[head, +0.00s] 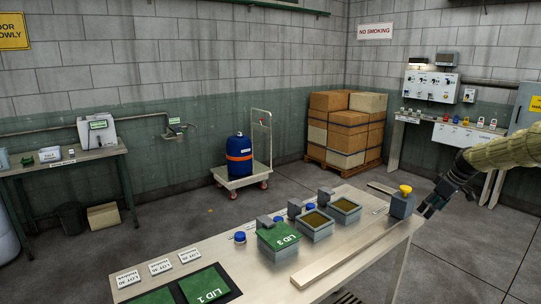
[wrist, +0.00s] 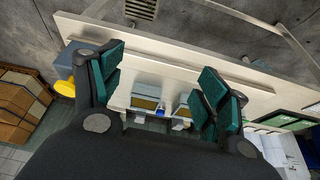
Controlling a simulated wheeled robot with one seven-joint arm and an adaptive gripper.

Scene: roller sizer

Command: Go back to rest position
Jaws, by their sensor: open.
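My gripper (head: 430,206) is at the right end of the metal bench (head: 345,262) in the head view, beside a grey-blue box with a yellow top (head: 403,203). In the wrist view my gripper (wrist: 160,82) has its two green-padded fingers spread wide, with nothing between them. The bench (wrist: 150,50) lies beyond the fingers. Two open grey bins with brown contents (head: 317,224) (head: 345,210) stand on the bench. A third bin bears a green lid marked LID 3 (head: 278,236).
Green lids, one marked LID 1 (head: 206,286), and white lot cards (head: 160,266) lie at the bench's near left. A blue drum (head: 239,155) stands on a cart (head: 243,178). Stacked boxes (head: 345,128) stand in the back corner. The floor right of the bench is clear.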

